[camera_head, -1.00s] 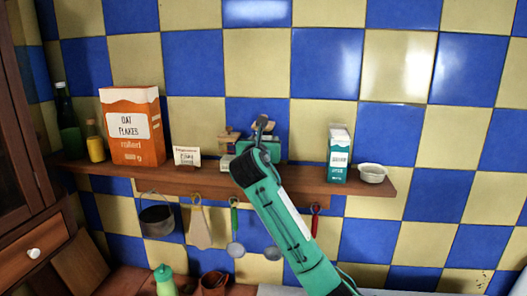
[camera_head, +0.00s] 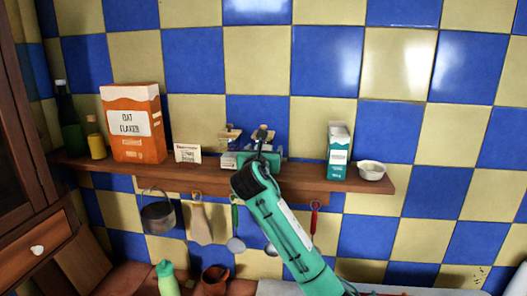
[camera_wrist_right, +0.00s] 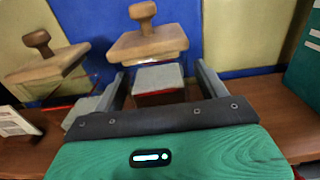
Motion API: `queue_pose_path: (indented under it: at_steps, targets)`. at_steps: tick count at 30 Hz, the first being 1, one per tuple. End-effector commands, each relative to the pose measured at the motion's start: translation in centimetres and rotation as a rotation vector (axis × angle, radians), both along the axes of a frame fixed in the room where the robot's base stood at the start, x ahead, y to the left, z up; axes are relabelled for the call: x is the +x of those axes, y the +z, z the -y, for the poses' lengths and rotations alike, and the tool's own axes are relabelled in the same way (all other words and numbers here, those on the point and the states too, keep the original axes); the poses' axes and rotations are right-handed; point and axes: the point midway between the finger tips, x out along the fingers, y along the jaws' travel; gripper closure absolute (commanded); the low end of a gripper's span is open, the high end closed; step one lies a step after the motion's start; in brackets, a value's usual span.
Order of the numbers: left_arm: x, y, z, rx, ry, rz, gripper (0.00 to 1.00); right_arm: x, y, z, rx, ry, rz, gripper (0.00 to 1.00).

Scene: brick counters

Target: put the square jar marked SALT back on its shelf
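Two square jars with wooden knobbed lids stand side by side at the middle of the shelf (camera_head: 300,176). The left jar (camera_head: 229,136) also shows in the right wrist view (camera_wrist_right: 45,68). The other jar (camera_wrist_right: 150,45) is straight ahead of my right gripper (camera_wrist_right: 160,88). Its light lower part lies between the two fingers, with narrow gaps on both sides, so the fingers look open. In the head view my right gripper (camera_head: 260,150) hides most of this jar. I cannot read SALT on either jar. My left gripper is not in view.
Left on the shelf are a dark bottle (camera_head: 70,125), a yellow bottle (camera_head: 96,142), an oat flakes box (camera_head: 133,124) and a card (camera_head: 187,153). Right are a teal carton (camera_head: 339,152) and a white bowl (camera_head: 371,171). Utensils and a pot (camera_head: 158,216) hang below.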

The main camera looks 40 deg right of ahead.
Motion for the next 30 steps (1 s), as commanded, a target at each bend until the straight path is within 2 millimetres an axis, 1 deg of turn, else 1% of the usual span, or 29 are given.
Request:
queue_pose_path:
  at_steps: [6,8,11,15,21,25,30]
  targets:
    - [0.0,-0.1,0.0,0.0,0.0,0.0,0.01,0.0,0.3,0.0,0.001,0.0,0.001,0.26]
    - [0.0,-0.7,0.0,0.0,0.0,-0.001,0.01,-0.4,0.0,-0.5,-0.001,0.001,0.001,0.26]
    - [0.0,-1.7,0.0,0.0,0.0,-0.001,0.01,-1.4,-0.1,-1.8,-0.003,0.003,0.003,0.26]
    - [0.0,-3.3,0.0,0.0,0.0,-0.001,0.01,-3.3,-0.2,-4.2,-0.002,0.003,0.004,0.26]
    - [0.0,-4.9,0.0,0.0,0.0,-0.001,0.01,-5.8,-0.1,-7.4,-0.001,0.003,0.003,0.26]
    - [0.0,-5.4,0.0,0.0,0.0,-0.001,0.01,-6.9,0.1,-8.7,0.0,0.002,0.003,0.26]
    - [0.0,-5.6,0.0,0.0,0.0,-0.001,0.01,-7.5,0.2,-9.4,0.0,0.0,0.0,0.26]
